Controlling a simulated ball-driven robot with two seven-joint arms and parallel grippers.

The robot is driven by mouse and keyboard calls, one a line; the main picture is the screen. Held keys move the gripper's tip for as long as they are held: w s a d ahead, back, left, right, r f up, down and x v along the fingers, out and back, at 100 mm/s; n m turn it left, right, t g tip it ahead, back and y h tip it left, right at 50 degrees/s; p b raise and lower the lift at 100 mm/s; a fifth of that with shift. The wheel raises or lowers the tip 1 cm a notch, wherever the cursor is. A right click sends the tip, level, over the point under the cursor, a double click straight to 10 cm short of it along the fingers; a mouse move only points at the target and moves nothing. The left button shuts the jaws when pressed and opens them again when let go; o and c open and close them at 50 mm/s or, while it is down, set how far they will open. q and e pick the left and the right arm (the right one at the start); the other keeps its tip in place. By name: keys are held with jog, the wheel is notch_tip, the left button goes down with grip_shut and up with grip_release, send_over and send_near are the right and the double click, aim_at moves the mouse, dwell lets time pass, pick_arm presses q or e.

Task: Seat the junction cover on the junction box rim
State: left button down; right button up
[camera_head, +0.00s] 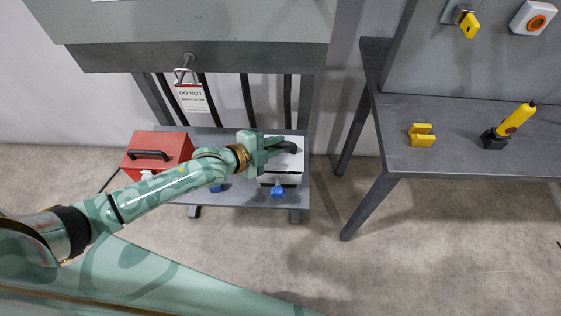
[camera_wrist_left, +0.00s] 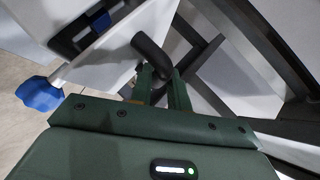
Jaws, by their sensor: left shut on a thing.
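The white junction cover (camera_head: 292,163) lies over the white junction box (camera_head: 290,180) on the low grey bench, with a dark band between them. I cannot tell whether the cover touches the rim all round. My left gripper (camera_head: 272,149) is shut on the cover's black handle (camera_head: 290,147), reaching in from the left. In the left wrist view the fingers (camera_wrist_left: 160,92) are at the curved black handle (camera_wrist_left: 149,52), beside a white surface (camera_wrist_left: 95,60). A blue knob (camera_head: 278,191) sticks out at the box front; it also shows in the wrist view (camera_wrist_left: 38,95). My right gripper is not in view.
A red toolbox (camera_head: 170,146) stands left on the low bench (camera_head: 240,195), partly behind my arm. A padlock with a tag (camera_head: 192,98) hangs above from the grey cabinet. At right, a table (camera_head: 460,160) bears a yellow block (camera_head: 421,135) and a yellow-black tool (camera_head: 511,124).

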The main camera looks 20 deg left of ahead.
pick_arm(q)
jog(key=shift+f+b, duration=0.4)
jog(key=shift+f, duration=0.3)
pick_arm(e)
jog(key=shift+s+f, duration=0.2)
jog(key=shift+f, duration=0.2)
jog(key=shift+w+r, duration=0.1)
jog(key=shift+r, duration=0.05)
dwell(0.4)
pick_arm(q)
jog(key=shift+f, duration=0.45)
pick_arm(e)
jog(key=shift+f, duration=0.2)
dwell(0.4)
pick_arm(q)
jog(key=c, duration=1.3)
grip_release()
jog(key=shift+o, duration=0.2)
jog(key=p+v, duration=0.6)
jog(key=v, duration=1)
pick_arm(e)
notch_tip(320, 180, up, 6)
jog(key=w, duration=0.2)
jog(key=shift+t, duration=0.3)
pick_arm(q)
jog(key=shift+a+r, duration=0.1)
jog(key=shift+a, duration=0.05)
